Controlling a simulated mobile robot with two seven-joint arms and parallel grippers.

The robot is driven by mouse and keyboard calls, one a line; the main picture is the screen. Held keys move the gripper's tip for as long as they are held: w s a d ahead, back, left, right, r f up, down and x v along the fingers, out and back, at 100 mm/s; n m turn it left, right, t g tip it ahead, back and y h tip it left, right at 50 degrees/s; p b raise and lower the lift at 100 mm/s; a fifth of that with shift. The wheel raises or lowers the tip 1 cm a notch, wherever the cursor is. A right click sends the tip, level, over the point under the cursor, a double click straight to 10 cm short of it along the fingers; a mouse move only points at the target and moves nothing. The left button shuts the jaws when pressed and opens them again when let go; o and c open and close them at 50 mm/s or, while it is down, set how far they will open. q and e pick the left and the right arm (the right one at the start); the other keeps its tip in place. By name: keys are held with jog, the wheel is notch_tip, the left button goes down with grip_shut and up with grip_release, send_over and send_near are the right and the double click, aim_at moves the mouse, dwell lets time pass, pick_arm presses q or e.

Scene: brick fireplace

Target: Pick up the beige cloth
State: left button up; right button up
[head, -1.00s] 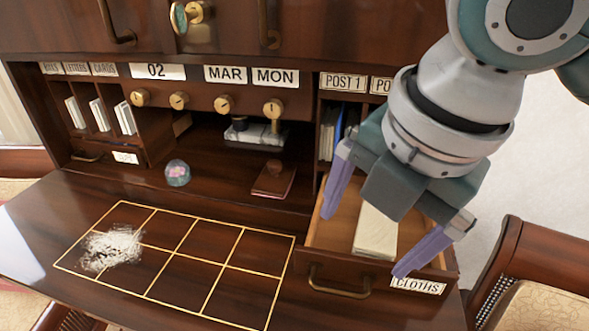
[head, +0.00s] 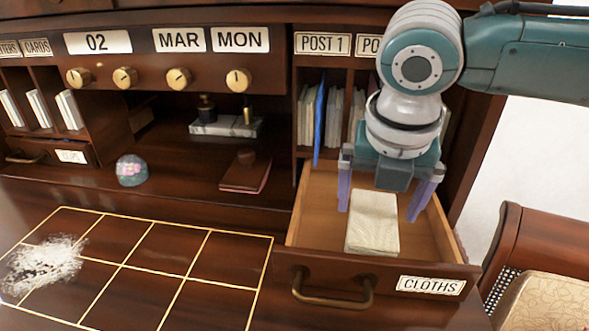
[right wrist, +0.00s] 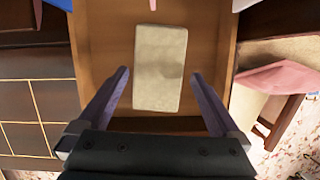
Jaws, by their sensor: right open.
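The beige cloth (head: 373,222) lies folded flat in the open drawer (head: 313,222) labelled CLOTHS. My right gripper (head: 382,205) is over the drawer, open and empty, with its purple fingers to the left and right of the cloth and pointing down. The right wrist view shows the cloth (right wrist: 160,68) ahead of and between the open fingers (right wrist: 160,102). The fingers look apart from the cloth; how high they are above it is hard to tell. My left gripper is not in view.
The drawer's front with its brass handle (head: 333,290) faces the near side. Left of it, the desktop has a gold grid (head: 150,262) with a white powdery patch (head: 42,264). A paperweight (head: 131,170) and a stamp-like block (head: 246,172) stand behind. A chair (head: 535,255) is at right.

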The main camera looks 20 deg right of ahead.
jog(key=shift+x, duration=1.05)
jog(key=shift+c, duration=0.2)
jog(key=c, duration=1.1)
